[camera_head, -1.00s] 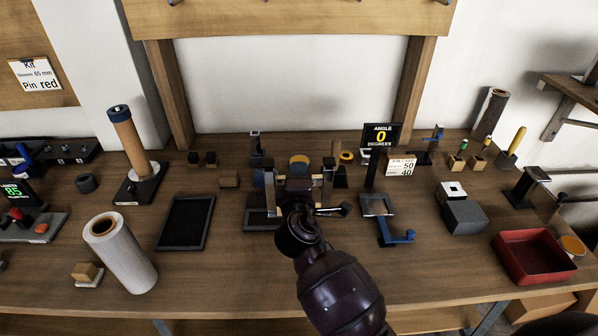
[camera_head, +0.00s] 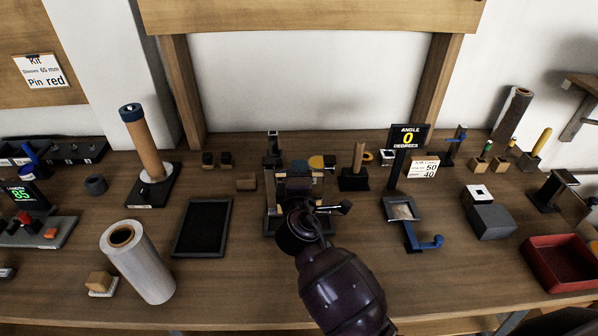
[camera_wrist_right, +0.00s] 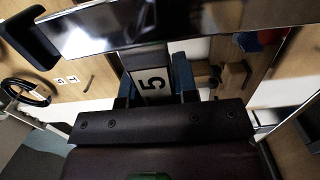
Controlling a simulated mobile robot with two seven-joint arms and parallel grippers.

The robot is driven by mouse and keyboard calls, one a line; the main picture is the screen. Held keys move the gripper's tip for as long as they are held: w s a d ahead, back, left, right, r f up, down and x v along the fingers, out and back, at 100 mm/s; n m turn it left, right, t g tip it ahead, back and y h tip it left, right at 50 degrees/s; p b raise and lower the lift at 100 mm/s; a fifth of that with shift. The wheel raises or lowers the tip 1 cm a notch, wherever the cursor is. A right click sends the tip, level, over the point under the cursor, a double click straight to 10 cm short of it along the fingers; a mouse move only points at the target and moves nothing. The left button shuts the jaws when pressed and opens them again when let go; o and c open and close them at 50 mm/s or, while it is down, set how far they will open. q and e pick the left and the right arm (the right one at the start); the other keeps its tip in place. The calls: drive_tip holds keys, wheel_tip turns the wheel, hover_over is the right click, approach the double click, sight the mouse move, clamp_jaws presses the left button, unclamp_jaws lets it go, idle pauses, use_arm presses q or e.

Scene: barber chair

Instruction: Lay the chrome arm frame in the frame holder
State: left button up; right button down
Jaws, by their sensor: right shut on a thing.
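My right gripper (camera_head: 298,190) is over the middle of the bench, mostly hidden behind its own wrist in the head view. It is shut on the chrome arm frame (camera_wrist_right: 200,27), a broad shiny bar that runs across the top of the right wrist view. A dark pad (camera_wrist_right: 28,40) shows at the bar's left end. A dark block with a white "5" label (camera_wrist_right: 152,84) shows below the bar. I cannot clearly pick out the frame holder; dark parts around the gripper hide that area. My left gripper is not in view.
A black tray (camera_head: 203,228) lies to the left and a blue-handled metal fixture (camera_head: 402,209) to the right. A white roll (camera_head: 140,265) stands front left, a red bin (camera_head: 562,264) front right. An angle sign (camera_head: 408,137) stands behind.

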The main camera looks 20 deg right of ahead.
drive_tip(key=shift+f+b, duration=0.35)
drive_tip(key=shift+f, duration=0.2)
drive_tip(key=shift+f+b, duration=0.7)
drive_tip(key=shift+f, duration=0.2)
drive_tip(key=shift+f+b, duration=0.7)
drive_tip(key=shift+f, duration=0.2)
drive_tip(key=shift+f+b, duration=0.4)
drive_tip(key=shift+f, duration=0.1)
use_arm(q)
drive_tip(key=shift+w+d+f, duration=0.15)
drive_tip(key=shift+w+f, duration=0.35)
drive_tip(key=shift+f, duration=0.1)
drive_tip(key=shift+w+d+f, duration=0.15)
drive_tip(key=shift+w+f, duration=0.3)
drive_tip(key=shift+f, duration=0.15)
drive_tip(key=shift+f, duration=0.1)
use_arm(e)
drive_tip(key=c, duration=1)
unclamp_jaws()
drive_tip(key=shift+o, duration=1)
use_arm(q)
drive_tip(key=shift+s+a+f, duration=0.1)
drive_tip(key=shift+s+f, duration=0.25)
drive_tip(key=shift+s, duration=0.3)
use_arm(e)
drive_tip(key=shift+f, duration=0.15)
